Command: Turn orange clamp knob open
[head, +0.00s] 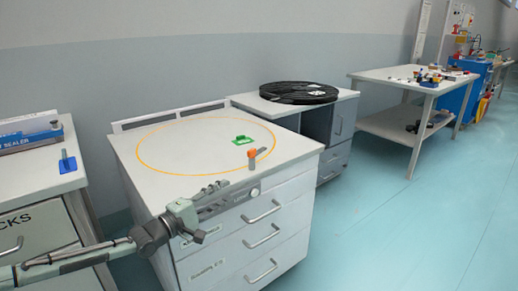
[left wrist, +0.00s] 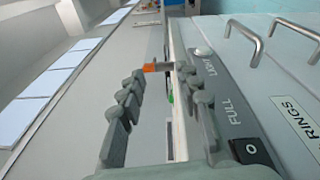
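The orange clamp knob (head: 252,153) stands on a grey bracket at the front right edge of the white table top. In the left wrist view the orange knob (left wrist: 151,67) shows ahead, between the two fingertips in the picture. My left gripper (head: 204,217) is at the front of the cabinet, left of the knob and apart from it. In the left wrist view its fingers (left wrist: 160,76) are spread with nothing held between them. My right gripper is not in view.
A green part (head: 243,140) lies behind the knob, inside a yellow ring (head: 160,168) marked on the table. A grey button panel (head: 228,201) runs along the table's front edge, above drawers with protruding handles (head: 262,212). A black reel (head: 298,92) lies on the bench behind.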

